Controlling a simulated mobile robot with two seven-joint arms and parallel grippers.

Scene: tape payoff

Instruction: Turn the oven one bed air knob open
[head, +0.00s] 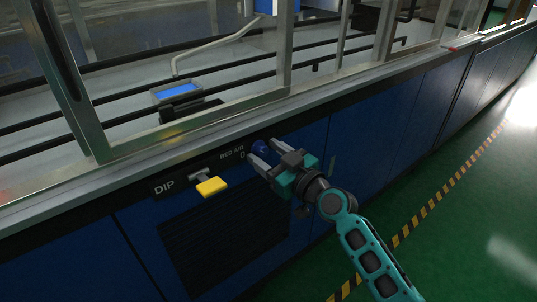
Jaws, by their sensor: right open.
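The bed air knob (259,147) is a small dark blue knob on the dark strip along the top of the blue cabinet front, just right of the "BED AIR" label (232,154). My right gripper (257,155) is open, with its fingertips at the knob. One finger is beside or just below the knob and the other is to its right. I cannot tell whether the fingers touch it. The fingers partly hide the knob and its markings, so its turn position is unclear. My left gripper is not in view.
A yellow handle (211,186) sticks out left of the knob, by the "DIP" label (164,187). A dark louvred grille (215,240) is below. A metal-framed glass enclosure (180,127) rises above the ledge. Green floor with a striped line (420,222) is open at right.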

